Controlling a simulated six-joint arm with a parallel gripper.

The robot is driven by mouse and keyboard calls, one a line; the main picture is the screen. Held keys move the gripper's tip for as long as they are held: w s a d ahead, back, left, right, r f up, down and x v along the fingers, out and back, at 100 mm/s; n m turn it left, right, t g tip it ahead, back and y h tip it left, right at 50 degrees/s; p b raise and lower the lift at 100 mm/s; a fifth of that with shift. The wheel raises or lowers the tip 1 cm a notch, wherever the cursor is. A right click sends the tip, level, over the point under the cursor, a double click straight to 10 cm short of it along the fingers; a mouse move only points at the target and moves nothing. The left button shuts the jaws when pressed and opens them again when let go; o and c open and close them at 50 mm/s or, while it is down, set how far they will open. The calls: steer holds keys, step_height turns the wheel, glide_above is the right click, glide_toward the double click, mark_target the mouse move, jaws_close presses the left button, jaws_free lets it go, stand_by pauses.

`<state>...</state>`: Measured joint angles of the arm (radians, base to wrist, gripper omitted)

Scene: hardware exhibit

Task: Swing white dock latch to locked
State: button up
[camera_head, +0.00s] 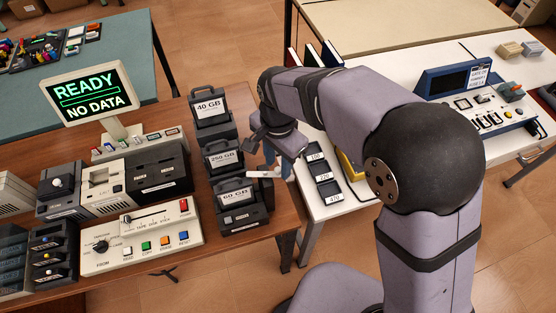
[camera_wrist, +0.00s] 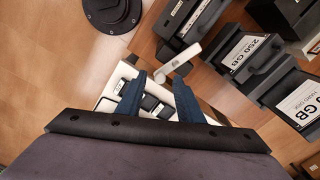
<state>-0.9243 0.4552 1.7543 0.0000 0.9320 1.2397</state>
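The white dock latch (camera_head: 262,174) is a short pale bar sticking out to the right of the 60 GB drive dock (camera_head: 240,207) on the wooden table. In the wrist view the latch (camera_wrist: 186,56) lies just beyond my fingertips, beside a dark drive unit. My gripper (camera_head: 285,172) is right beside the latch's outer end in the head view, partly hidden by my wrist. In the wrist view my gripper's two blue fingers (camera_wrist: 158,80) stand apart with nothing held between them. I cannot tell whether a finger touches the latch.
The 250 GB drive (camera_head: 222,156) and 40 GB drive (camera_head: 209,107) stand behind the dock in a row. A white table (camera_head: 324,207) with labelled slots lies right of the gap. A console (camera_head: 142,238) sits left. A screen (camera_head: 91,94) reads READY, NO DATA.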

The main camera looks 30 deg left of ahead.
steer(key=shift+f, duration=0.25)
jaws_close()
steer(key=shift+w+a+n+p, duration=0.2)
steer(key=shift+w+n+p, duration=0.05)
steer(key=shift+n, duration=0.7)
steer(key=shift+w+a+n+p, duration=0.15)
steer(key=shift+w+n+p, duration=0.05)
steer(key=shift+n, duration=0.75)
jaws_free()
steer(key=shift+r, duration=0.1)
step_height(320, 180, up, 7)
steer(key=b, duration=0.2)
steer(key=shift+r, duration=0.15)
